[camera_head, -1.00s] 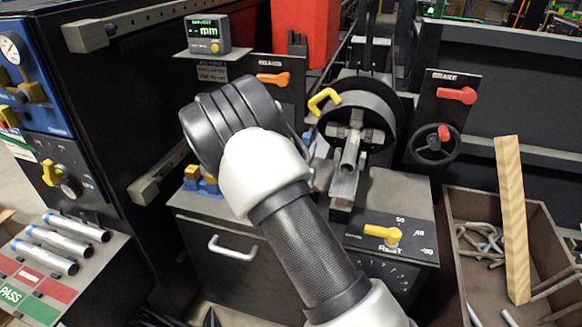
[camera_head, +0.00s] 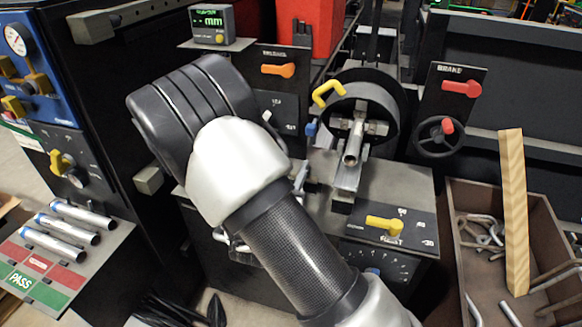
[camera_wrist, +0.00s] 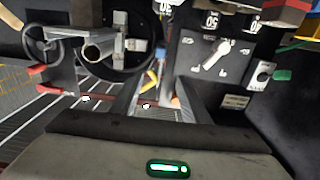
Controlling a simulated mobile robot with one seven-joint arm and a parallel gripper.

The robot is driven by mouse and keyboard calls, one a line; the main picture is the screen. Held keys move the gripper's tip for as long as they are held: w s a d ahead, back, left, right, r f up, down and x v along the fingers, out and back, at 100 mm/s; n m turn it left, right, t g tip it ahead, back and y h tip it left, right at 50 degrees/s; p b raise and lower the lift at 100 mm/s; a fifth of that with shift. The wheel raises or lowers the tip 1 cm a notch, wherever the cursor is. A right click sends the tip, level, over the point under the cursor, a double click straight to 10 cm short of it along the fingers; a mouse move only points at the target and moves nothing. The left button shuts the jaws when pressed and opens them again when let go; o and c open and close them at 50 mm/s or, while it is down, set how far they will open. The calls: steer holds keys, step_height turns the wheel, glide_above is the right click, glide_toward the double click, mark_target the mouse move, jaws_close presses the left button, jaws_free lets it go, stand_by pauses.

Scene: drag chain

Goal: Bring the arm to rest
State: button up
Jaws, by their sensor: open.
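My arm (camera_head: 290,240) reaches up from the bottom of the head view, its dark ribbed joint toward the left, in front of the machine. The grey body of my gripper (camera_wrist: 160,130), with a green light, fills the bottom of the wrist view. My gripper is open, and I see nothing held in it. The wrist view faces the chuck (camera_wrist: 110,45), the handwheel (camera_wrist: 42,45) and a dial panel (camera_wrist: 208,55).
The chuck (camera_head: 357,130) holds a metal tube above a grey cabinet with a yellow lever (camera_head: 384,224). The brake panel (camera_head: 452,105) stands right of it. A brown bin (camera_head: 462,190) holds bent rods and a wooden bar (camera_head: 513,215). Several tubes (camera_head: 62,232) lie at left.

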steer(key=s+a+r+n+g+y, duration=0.1)
steer(key=s+r+g+y, duration=0.45)
steer(key=r+y, duration=0.4)
steer(key=s+d+r+n+g+h, duration=0.1)
steer(key=s+d+r+g, duration=0.15)
steer(key=s, duration=0.55)
steer(key=s+d+r+n+g+h, duration=0.15)
steer(key=s+d, duration=0.25)
steer(key=s, duration=0.4)
steer(key=s+d+r+n+g, duration=0.1)
steer(key=s+d+r+g, duration=0.15)
steer(key=s, duration=0.55)
step_height(320, 180, up, 20)
steer(key=t+p, duration=0.1)
steer(key=p, duration=1.9)
steer(key=shift+w+d+r, duration=0.2)
steer(key=shift+w, duration=0.15)
